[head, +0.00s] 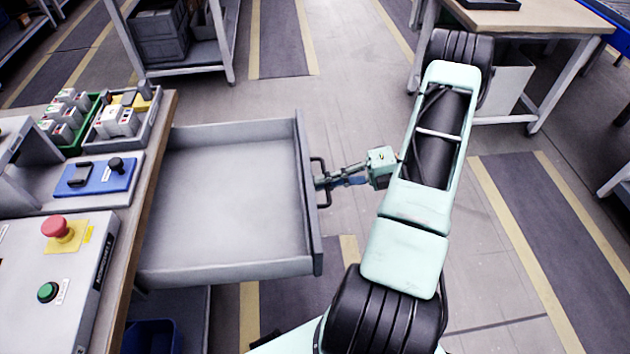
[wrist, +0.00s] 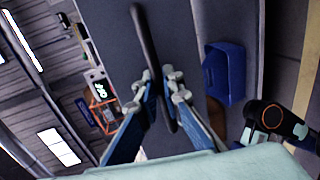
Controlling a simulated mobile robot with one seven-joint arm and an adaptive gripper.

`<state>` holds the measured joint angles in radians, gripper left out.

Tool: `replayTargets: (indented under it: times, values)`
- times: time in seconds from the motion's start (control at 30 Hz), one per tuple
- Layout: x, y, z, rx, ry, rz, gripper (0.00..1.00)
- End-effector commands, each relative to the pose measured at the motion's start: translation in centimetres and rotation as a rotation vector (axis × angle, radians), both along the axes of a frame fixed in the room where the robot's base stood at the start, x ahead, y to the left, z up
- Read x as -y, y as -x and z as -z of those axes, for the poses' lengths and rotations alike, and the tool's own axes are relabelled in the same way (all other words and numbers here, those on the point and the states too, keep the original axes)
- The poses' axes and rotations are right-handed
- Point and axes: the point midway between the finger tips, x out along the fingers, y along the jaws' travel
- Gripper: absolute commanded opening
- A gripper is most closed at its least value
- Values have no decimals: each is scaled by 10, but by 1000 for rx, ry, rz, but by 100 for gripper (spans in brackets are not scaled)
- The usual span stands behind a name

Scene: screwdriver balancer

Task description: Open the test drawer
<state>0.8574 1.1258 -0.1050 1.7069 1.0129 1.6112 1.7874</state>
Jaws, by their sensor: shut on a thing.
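The test drawer (head: 231,201) is grey and stands far out from under the workbench in the head view. Its inside looks empty. A dark bar handle (head: 325,180) sits on its front panel (head: 308,195). My gripper (head: 322,183) reaches the handle from the right and is shut on it. In the wrist view the handle (wrist: 145,38) runs between the fingers of my gripper (wrist: 166,82), in front of the grey drawer front (wrist: 190,50). The gripper's fingers hide part of the handle.
The workbench (head: 152,185) at left carries a control box (head: 75,275) with red and green buttons, a blue plate (head: 95,178) and trays of parts. A blue bin (head: 150,336) is below the drawer. Another table (head: 530,22) stands at upper right.

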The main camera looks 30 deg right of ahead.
Motion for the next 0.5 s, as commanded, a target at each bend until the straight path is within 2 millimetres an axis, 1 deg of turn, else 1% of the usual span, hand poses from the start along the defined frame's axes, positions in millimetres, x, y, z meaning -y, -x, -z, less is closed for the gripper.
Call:
replayTargets:
  times: [0.13,0.5]
  values:
    - [4,2,0,-1,0,-1,0]
    - [5,2,0,0,1,0,0]
